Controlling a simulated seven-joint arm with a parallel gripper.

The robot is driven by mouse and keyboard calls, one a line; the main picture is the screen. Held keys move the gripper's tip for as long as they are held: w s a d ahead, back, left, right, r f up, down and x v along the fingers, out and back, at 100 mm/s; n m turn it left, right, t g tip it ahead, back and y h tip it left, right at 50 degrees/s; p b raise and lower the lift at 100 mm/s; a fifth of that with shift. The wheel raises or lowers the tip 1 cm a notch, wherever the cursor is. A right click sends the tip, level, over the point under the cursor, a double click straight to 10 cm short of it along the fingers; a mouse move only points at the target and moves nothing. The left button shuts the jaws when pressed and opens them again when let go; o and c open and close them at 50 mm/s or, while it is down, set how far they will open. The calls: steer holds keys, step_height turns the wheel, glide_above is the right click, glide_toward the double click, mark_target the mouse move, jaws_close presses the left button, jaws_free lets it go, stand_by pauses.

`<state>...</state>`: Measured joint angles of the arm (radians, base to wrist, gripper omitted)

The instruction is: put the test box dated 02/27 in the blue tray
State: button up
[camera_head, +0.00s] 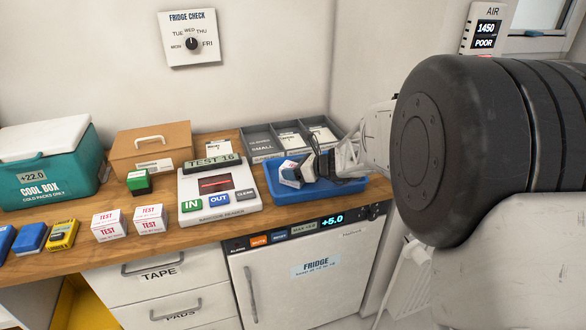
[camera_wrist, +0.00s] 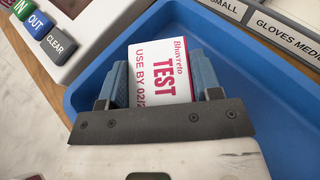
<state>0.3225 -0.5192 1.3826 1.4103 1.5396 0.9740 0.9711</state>
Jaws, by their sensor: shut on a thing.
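My gripper (camera_wrist: 160,90) is shut on a white test box (camera_wrist: 160,68) with red print, held between its two blue fingers. The wrist view reads "TEST" and "USE BY 02/2"; the rest of the date is hidden by the gripper. The blue tray (camera_wrist: 110,22) lies below and around the box. In the head view my gripper (camera_head: 305,169) and the box are over the left part of the blue tray (camera_head: 343,188). I cannot tell whether the box touches the tray floor. Two more test boxes (camera_head: 109,225) (camera_head: 150,219) stand at the counter's front; their dates are too small to read.
A barcode reader (camera_head: 217,189) with IN, OUT and CLEAR buttons stands just left of the tray. A grey sectioned organiser (camera_head: 262,143) is behind it. A cardboard box (camera_head: 151,147), a teal cool box (camera_head: 45,172) and small blue and yellow packs (camera_head: 62,235) are farther left.

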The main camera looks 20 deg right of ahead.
steer(key=shift+f, duration=0.4)
steer(key=o, duration=1.1)
steer(key=shift+v, duration=3.85)
steer(key=shift+r, duration=0.1)
